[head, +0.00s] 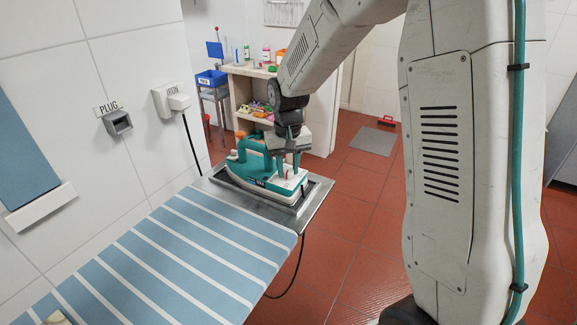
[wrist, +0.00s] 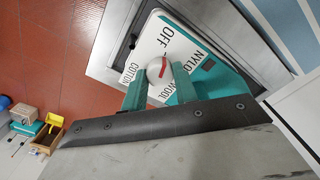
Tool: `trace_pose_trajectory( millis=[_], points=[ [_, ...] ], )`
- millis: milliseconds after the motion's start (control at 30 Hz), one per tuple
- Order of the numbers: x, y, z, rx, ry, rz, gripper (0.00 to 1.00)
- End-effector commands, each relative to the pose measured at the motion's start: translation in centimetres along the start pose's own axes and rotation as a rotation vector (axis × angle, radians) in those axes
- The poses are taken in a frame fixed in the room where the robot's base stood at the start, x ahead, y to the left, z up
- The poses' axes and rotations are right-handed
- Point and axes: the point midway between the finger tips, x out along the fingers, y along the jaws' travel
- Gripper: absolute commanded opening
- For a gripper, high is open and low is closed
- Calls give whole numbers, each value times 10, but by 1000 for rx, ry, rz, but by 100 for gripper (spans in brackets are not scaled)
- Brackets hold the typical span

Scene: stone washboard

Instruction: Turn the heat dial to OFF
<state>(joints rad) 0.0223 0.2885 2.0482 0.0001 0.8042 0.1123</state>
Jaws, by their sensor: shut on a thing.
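The iron (head: 258,183), teal and white, sits on a metal rest at the far end of the ironing board. Its heat dial (wrist: 154,72) is a round white knob with a red mark, on a white face lettered OFF, NYLON, WOOL and COTTON. The red line slants a little toward the OFF lettering (wrist: 175,35); I cannot tell its exact setting. My gripper (wrist: 160,84) is shut on the dial, one teal finger on each side, and partly covers the WOOL lettering. In the head view my gripper (head: 288,170) points down over the iron.
The striped ironing board (head: 190,245) fills the lower left. A metal rest (head: 312,199) surrounds the iron's base. On the left wall are an outlet marked PLUG (head: 118,124) and a white socket (head: 172,100) with a dark cord. A shelf (head: 240,90) with bottles stands behind.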

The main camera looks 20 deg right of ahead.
Motion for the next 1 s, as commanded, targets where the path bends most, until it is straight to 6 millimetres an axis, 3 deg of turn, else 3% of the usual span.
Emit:
trace_pose_trajectory(
  millis=[200, 233, 300, 667, 1000],
  points=[
    [-1, 0, 0, 0, 1, 0, 6],
    [-1, 0, 0, 0, 1, 0, 37],
    [0, 0, 0, 0, 1, 0, 51],
    [-7, 0, 0, 1, 2, 0, 51],
    [-62, 0, -1, 0, 4, 0, 51]
  ],
)
